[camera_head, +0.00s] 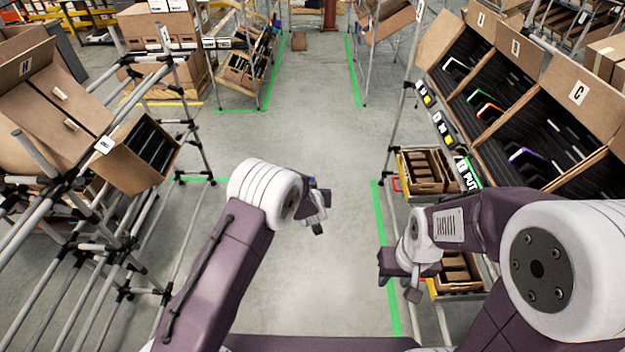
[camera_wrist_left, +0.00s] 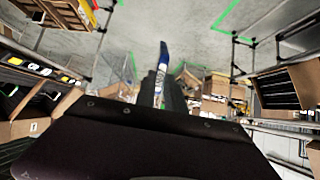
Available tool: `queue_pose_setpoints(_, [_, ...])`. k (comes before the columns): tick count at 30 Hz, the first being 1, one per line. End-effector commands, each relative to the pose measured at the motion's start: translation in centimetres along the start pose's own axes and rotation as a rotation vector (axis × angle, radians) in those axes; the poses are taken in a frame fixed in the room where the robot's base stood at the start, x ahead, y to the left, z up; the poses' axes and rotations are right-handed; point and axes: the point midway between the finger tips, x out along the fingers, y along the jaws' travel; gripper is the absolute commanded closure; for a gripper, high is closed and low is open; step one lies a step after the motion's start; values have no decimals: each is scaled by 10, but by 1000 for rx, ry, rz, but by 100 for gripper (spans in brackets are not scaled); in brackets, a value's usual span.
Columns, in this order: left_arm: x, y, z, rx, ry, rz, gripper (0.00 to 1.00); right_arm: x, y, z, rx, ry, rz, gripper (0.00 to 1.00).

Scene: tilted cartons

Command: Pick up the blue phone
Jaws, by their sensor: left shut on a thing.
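A thin blue thing (camera_wrist_left: 163,54) stands up between the fingers of my left gripper (camera_wrist_left: 160,92) in the left wrist view. It is seen nearly edge-on and looks like the blue phone. My left gripper (camera_head: 320,208) is shut on it, over the open aisle floor in the head view. The arm and wrist hide most of the phone there. My right gripper (camera_head: 400,281) hangs in front of the right rack, its fingers apart with nothing seen between them.
Tilted cartons on the right rack hold phones with green (camera_head: 483,96), orange (camera_head: 489,111) and purple-blue (camera_head: 527,156) edges. Small brown cartons sit in a lower tray (camera_head: 400,162). A left rack carries an open carton (camera_head: 120,165). The aisle floor (camera_head: 290,110) between is clear.

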Motion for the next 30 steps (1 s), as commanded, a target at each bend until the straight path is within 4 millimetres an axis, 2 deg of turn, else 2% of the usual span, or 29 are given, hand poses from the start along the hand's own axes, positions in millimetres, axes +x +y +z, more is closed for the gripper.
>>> queue_pose_setpoints(16, [31, 0, -25, 0, 2, 0, 100, -18, 0, -2, 0, 0, 0, 64])
queue_pose_setpoints(25, [32, 0, -25, 0, 1, 0, 100, -18, 0, -2, 0, 0, 0, 64])
queue_pose_setpoints(30, [22, 0, -38, 0, 1, 1, 100, -34, -1, -4, 0, 0, 0, 64])
